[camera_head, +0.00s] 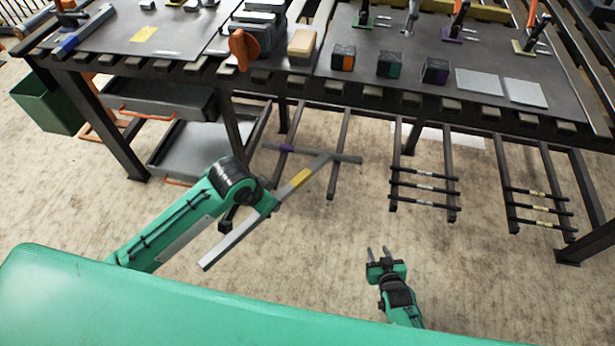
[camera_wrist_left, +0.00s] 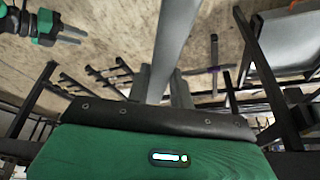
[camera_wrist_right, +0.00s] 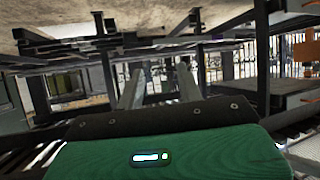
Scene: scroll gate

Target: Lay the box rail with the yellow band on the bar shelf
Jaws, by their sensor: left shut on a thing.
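The grey box rail (camera_head: 232,240) with the yellow band (camera_head: 301,177) is held slanted in my left gripper (camera_head: 268,204), which is shut on it below the band. In the left wrist view the rail (camera_wrist_left: 176,42) runs away from between the fingers. Its far end overlaps, in the head view, a grey rail with a purple band (camera_head: 286,148) lying across two arms of the bar shelf (camera_head: 341,135) under the table; I cannot tell whether they touch. My right gripper (camera_head: 378,252) is open and empty over the floor.
Two more pairs of shelf arms hold dark rods, some with white bands (camera_head: 425,187) and some with yellow bands (camera_head: 540,209). The table (camera_head: 400,40) overhangs the shelf. Grey trays (camera_head: 195,148) stand left of it, with a green bin (camera_head: 46,104) farther left.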

